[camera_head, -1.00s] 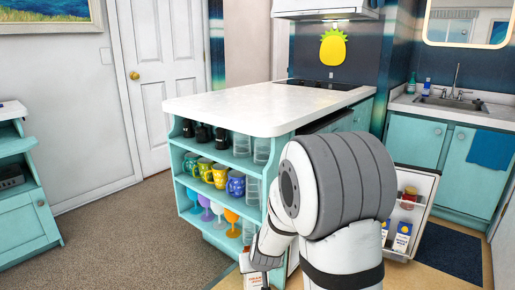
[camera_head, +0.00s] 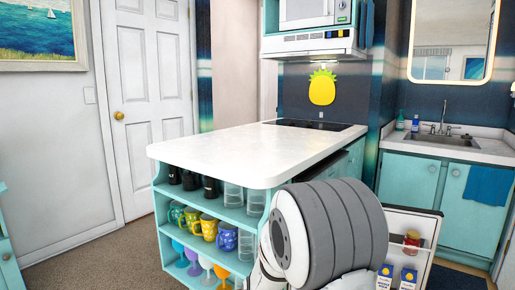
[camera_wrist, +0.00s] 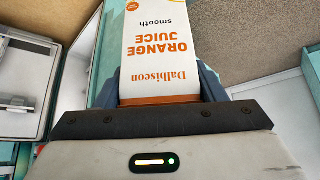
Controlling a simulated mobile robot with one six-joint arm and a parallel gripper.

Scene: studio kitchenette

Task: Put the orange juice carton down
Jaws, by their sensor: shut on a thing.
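The orange juice carton (camera_wrist: 160,50) is white with orange lettering and shows upside down in the wrist view. My gripper (camera_wrist: 158,88) is shut on it, with a dark blue finger on each side. The carton's far end runs out of the top of the picture. In the head view my arm fills the lower middle, and neither the gripper nor the held carton can be made out there.
A white countertop (camera_head: 250,150) has a wide bare top, with a cooktop (camera_head: 308,124) at its back. Shelves of mugs and glasses (camera_head: 207,225) sit below. An open fridge door (camera_head: 427,230) with a jar and cartons (camera_head: 407,277) stands at the right.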

